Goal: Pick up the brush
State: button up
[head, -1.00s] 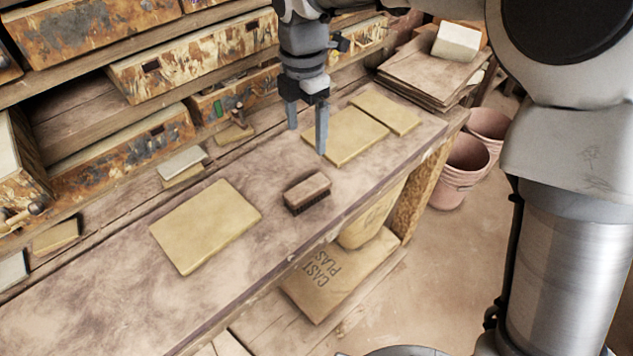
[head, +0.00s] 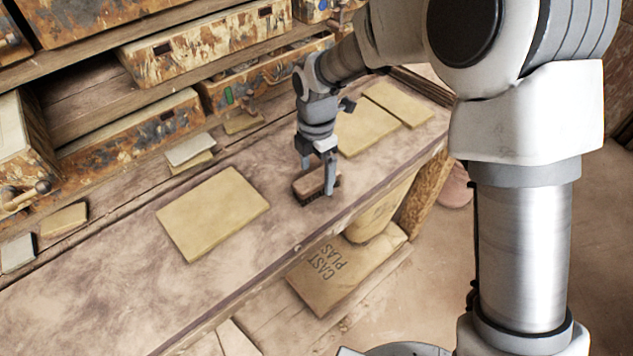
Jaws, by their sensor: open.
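The brush (head: 309,185) is a small wooden block with dark bristles facing down. It lies on the dusty workbench (head: 120,285), near the bench's front edge, to the right of a large yellow tile. My gripper (head: 318,180) points down at the brush with its jaws open. One finger shows in front of the brush's right part and the other stands at its far side. The fingers partly hide the brush. I cannot tell whether they touch it.
A yellow tile (head: 213,212) lies left of the brush, and another yellow tile (head: 365,124) lies behind it to the right. A printed sack (head: 335,270) lies below the bench's front edge.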

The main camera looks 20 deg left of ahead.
notch_tip(320, 180, down, 2)
jog(key=shift+f, duration=0.15)
grip_shut()
dwell(0.4)
jog(key=shift+r, duration=0.75)
notch_tip(320, 180, up, 3)
jog(key=shift+f, duration=0.1)
jog(key=s+d+r, duration=0.4)
jog(key=d+r, duration=0.2)
jog(key=d, duration=0.5)
jog(key=shift+r+p, duration=0.3)
jog(key=shift+r, duration=0.1)
